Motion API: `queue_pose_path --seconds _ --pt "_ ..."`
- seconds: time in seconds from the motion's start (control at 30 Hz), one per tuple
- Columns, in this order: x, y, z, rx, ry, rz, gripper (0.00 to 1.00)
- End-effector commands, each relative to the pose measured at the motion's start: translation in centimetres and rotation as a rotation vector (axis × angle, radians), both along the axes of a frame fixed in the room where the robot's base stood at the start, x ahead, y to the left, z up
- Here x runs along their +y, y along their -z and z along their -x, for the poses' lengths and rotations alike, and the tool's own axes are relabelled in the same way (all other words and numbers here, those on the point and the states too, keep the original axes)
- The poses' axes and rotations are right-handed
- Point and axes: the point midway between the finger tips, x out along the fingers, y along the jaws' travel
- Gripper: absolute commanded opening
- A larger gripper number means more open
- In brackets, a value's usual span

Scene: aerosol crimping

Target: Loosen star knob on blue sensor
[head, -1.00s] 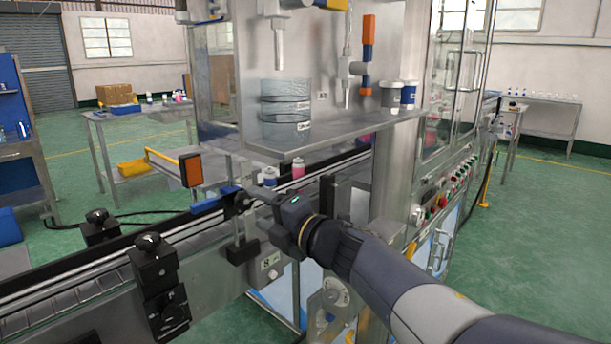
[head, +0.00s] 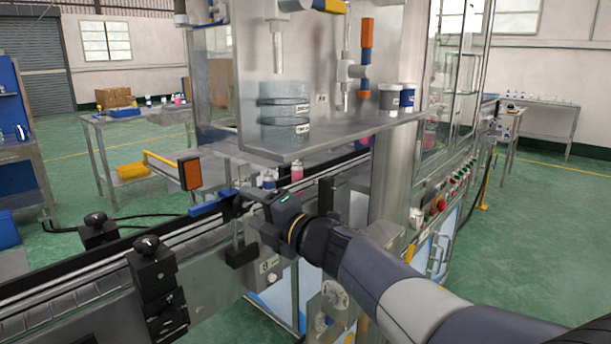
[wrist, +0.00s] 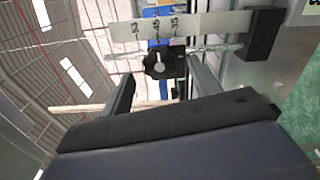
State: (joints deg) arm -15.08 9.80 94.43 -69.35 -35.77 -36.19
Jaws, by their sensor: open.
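The blue sensor (head: 207,205) sits on a bracket at the near side of the conveyor, left of my gripper in the head view. In the wrist view a blue part (wrist: 158,12) shows behind a marked metal scale. The black star knob (wrist: 160,62) with a pale pointer mark sits just below the scale, between and slightly beyond my fingertips. My gripper (wrist: 161,80) is open, one finger on each side of the knob, with gaps visible. In the head view my gripper (head: 246,198) hides the knob; contact is not visible.
The scale plate (wrist: 165,28) and a black block (wrist: 263,34) lie close to my fingers in the wrist view. The conveyor (head: 100,262) runs behind, with black clamp knobs (head: 150,262) at left. A metal shelf (head: 330,135) overhangs above right.

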Motion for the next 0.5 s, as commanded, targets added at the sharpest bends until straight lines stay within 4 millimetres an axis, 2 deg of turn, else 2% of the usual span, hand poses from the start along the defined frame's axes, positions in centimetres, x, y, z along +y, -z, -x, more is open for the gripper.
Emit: queue_pose_path --seconds 0.4,0.47,0.5 --pt "-6.0 -0.2 5.2 -0.002 0.004 -0.001 0.59" --pt "-6.7 -0.1 5.9 0.000 0.003 0.001 0.59" --pt "-6.1 0.1 5.6 0.000 -0.003 0.000 0.59"
